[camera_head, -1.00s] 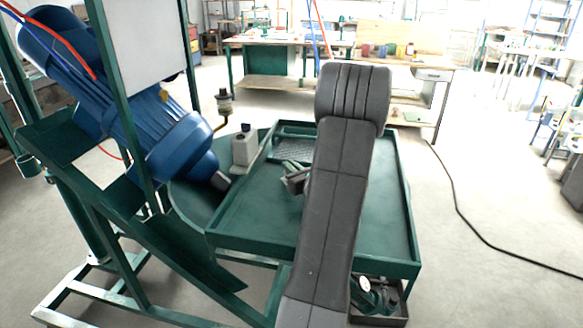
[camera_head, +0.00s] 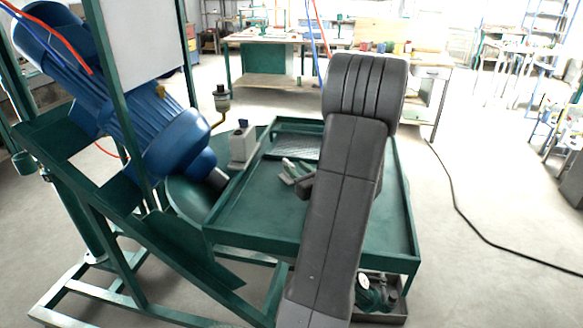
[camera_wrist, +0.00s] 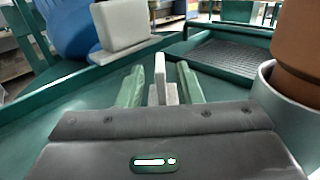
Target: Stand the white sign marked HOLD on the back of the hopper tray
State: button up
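My gripper (camera_wrist: 161,80) shows two pale green fingers in the wrist view, low over the green tray (camera_wrist: 85,98). A narrow white piece (camera_wrist: 160,78) stands upright between them, seen nearly edge-on. A small gap shows on each side of it, so the fingers look open around it. It may be the white sign, but no HOLD lettering is visible. In the head view my fingers are small and partly hidden by my dark arm, over the middle of the tray (camera_head: 250,218), short of its back rim.
A pale grey block (camera_wrist: 122,27) stands by the tray's left edge; it also shows in the head view (camera_head: 241,145). A dark mesh panel (camera_wrist: 230,58) lies at the back. A brown cylinder (camera_wrist: 302,45) in a grey cup stands close right. A blue motor (camera_head: 170,140) is left.

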aim_at(289, 162)
jog(key=shift+v, duration=1.35)
jog(key=p+x, duration=0.2)
jog(key=x, duration=0.5)
jog(key=shift+w+a, duration=0.25)
jog(key=shift+w, duration=0.05)
jog(key=shift+s+r+b, duration=0.1)
jog(key=shift+r+b, duration=0.3)
jog(key=shift+r, duration=1.65)
jog(key=shift+f, duration=0.1)
